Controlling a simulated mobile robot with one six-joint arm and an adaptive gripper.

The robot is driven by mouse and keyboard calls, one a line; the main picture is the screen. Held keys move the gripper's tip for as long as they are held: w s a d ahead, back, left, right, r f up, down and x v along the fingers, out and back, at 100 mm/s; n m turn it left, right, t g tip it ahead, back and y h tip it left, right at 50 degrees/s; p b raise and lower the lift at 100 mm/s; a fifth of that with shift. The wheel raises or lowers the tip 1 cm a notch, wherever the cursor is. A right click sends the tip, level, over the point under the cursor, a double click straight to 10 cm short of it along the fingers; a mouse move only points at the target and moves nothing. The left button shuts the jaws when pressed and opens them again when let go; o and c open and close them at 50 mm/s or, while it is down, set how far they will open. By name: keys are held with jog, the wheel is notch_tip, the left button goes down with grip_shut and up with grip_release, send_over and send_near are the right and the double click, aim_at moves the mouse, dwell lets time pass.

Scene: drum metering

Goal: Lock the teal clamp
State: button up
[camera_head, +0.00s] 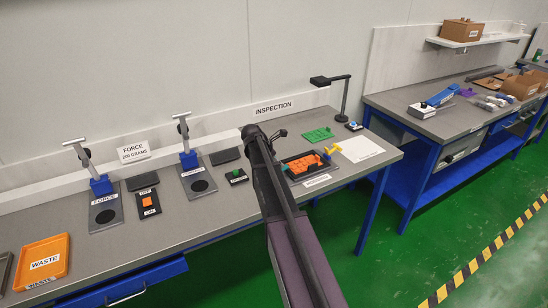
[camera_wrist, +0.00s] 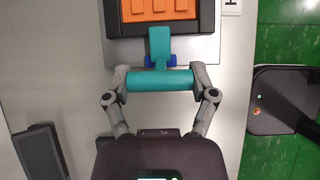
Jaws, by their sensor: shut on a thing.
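The teal clamp (camera_wrist: 160,44) shows in the wrist view as a T: a stem reaching toward the fixture and a wide crossbar handle. Blue parts of its mount show beside the stem. My gripper (camera_wrist: 160,80) is shut on the handle, one finger at each end of the bar. The stem's far end meets the dark fixture edge; I cannot tell whether it presses there. In the head view my arm hides most of the clamp. The fixture holds an orange part (camera_head: 303,164), which also shows in the wrist view (camera_wrist: 160,9).
A yellow clamp (camera_head: 333,148) stands at the fixture's right side. A green tray (camera_head: 318,134), a white sheet (camera_head: 360,149) and a lamp stand (camera_head: 345,98) are close by. A green button box (camera_head: 236,176) and force stations (camera_head: 105,211) lie to the left.

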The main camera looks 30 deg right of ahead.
jog(key=shift+s+d+r+y+p, duration=0.1)
jog(key=shift+d+y+p, duration=0.7)
jog(key=shift+y, duration=0.6)
jog(key=o, duration=1)
jog(key=shift+o, duration=0.2)
jog(key=shift+a, duration=0.2)
